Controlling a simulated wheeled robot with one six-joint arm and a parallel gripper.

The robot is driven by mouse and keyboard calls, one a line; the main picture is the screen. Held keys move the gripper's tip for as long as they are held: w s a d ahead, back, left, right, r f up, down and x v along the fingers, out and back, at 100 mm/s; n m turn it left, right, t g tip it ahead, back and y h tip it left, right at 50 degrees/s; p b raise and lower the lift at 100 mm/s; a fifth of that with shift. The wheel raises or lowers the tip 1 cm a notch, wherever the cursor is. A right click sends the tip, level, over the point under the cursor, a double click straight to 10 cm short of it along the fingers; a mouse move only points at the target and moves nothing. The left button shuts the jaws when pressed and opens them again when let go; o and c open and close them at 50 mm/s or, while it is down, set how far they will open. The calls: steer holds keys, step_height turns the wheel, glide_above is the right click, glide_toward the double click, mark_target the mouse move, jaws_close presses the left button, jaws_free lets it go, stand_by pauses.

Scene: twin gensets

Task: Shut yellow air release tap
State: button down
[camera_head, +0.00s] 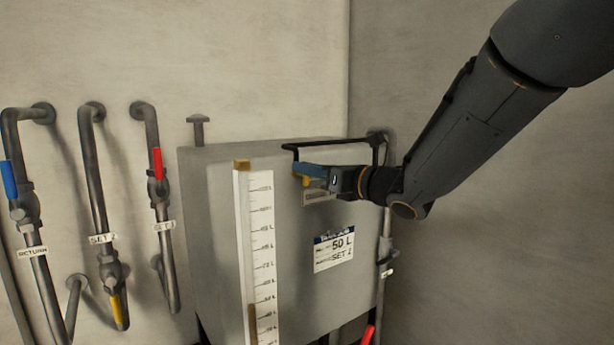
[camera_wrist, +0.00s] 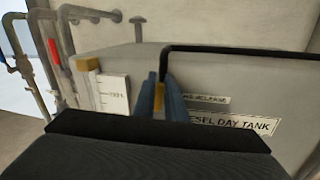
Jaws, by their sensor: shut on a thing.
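The yellow air release tap (camera_head: 305,181) is on the front of the grey tank, near its top edge, mostly hidden by my gripper in the head view. In the wrist view, a strip of the yellow tap (camera_wrist: 159,101) shows between the two blue fingers. My gripper (camera_head: 300,169) reaches in from the right and is shut on the tap; its fingers also show in the wrist view (camera_wrist: 160,92). A label that seems to read air release (camera_wrist: 205,99) is just right of the fingers. The tap handle's exact angle cannot be told.
The grey tank (camera_head: 215,220) carries a white level gauge (camera_head: 256,250) and a 50 L label (camera_head: 334,251). A black pipe (camera_head: 330,142) runs close above my gripper. Wall pipes at left have blue (camera_head: 10,179), red (camera_head: 157,163) and another yellow handle (camera_head: 116,308).

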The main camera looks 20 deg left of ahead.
steer(key=m+t+b, duration=0.1)
steer(key=m+b, duration=0.4)
steer(key=m, duration=0.1)
steer(key=f+m+t+b, duration=0.1)
steer(key=m+b, duration=0.5)
steer(key=w+d+f+m+t+b, duration=0.1)
steer(key=m+t+b, duration=0.1)
steer(key=m+b, duration=0.4)
steer(key=shift+f+h, duration=0.1)
steer(key=shift+h, duration=0.2)
steer(key=shift+m, duration=0.4)
steer(key=c, duration=1.8)
jaws_free()
steer(key=shift+a, duration=0.15)
